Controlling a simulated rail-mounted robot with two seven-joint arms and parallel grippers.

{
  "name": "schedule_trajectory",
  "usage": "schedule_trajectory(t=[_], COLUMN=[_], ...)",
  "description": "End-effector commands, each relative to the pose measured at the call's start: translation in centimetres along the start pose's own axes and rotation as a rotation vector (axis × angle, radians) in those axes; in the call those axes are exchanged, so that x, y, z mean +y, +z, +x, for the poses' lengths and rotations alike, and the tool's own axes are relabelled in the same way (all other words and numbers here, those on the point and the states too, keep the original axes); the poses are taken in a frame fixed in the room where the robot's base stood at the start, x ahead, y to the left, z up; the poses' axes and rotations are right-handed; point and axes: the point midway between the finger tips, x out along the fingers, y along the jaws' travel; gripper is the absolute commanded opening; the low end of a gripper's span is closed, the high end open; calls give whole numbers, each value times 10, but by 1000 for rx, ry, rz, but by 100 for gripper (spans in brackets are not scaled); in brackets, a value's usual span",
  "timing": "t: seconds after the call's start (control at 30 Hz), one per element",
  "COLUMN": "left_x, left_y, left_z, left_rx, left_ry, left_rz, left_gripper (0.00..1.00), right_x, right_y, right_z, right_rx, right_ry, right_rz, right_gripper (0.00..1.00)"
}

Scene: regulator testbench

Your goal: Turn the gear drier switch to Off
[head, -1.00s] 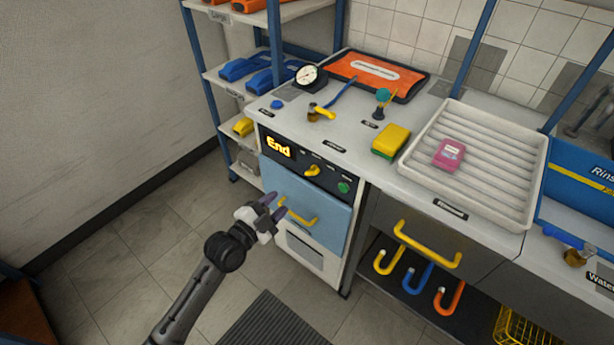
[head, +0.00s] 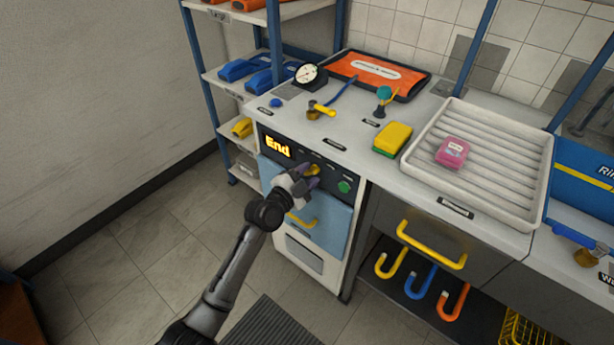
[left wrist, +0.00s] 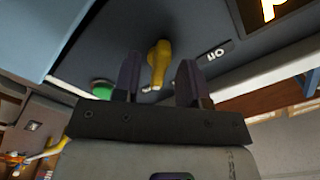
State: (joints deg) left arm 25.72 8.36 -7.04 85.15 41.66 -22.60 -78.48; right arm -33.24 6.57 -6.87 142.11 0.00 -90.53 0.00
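The gear drier has a dark control panel (head: 268,137) with a lit display (head: 278,147) reading "End". Its yellow switch (head: 314,168) is partly hidden by my gripper in the head view. In the left wrist view the switch (left wrist: 158,65) shows whole, with an "Off" label (left wrist: 215,53) to its right. It does not point at that label. My left gripper (head: 307,177) is in front of the panel, open, with a finger on either side of the switch. I see gaps between fingers and switch. My right gripper is not in view.
A green button (head: 344,187) is right of the switch. The blue drier door (head: 327,222) with its yellow handle (head: 300,221) lies just below my gripper. Above is a counter with a yellow sponge (head: 393,138) and a white tray (head: 425,183).

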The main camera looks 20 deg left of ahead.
Motion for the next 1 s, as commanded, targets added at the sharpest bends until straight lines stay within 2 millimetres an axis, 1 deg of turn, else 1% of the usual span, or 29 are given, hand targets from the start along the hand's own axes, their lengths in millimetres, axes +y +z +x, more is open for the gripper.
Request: schedule_trajectory(t=[0.27,0.6,0.7,1.0], left_x=[0,0,0,0], left_y=[0,0,0,0], left_z=[1,0,0,0], left_rx=[0,0,0,0], left_ry=[0,0,0,0], left_rz=[0,0,0,-19], left_gripper=[39,8,0,0], right_x=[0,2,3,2], right_y=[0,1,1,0], right_z=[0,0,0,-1], right_rx=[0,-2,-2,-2], right_ry=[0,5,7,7], right_rz=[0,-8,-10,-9], right_gripper=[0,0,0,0])
